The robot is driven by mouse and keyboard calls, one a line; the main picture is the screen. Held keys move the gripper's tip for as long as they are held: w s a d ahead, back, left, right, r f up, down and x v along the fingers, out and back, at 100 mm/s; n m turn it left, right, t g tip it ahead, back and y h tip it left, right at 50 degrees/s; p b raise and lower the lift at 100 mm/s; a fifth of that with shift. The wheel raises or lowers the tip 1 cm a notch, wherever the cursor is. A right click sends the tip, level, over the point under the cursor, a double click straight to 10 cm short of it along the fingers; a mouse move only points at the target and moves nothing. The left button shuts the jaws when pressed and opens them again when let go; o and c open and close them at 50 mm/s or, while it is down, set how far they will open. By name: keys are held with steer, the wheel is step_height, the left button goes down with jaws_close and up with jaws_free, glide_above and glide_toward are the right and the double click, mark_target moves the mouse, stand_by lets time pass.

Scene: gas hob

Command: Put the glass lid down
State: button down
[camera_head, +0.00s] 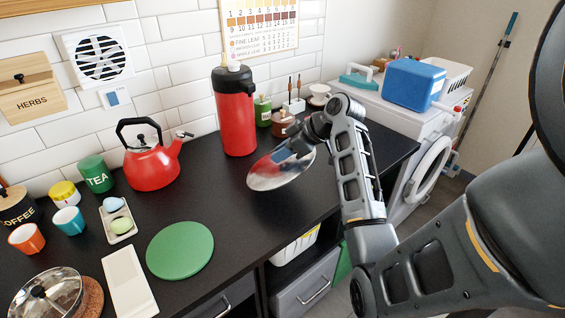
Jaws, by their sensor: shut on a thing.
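The fingertips are dark and small here, so the exact grip is hard to make out. The lid's lower edge looks near the worktop's front edge; I cannot tell its height above the surface.
A green round mat (180,250) lies flat and bare on the worktop (225,215), left of the held lid. A white rest (130,283) lies beside it. A red flask (236,115) and red kettle (151,165) stand behind. Small jars are behind my gripper.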

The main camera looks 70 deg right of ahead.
mark_target(289, 159)
steer(key=shift+f, duration=1.95)
steer(key=shift+f, duration=0.1)
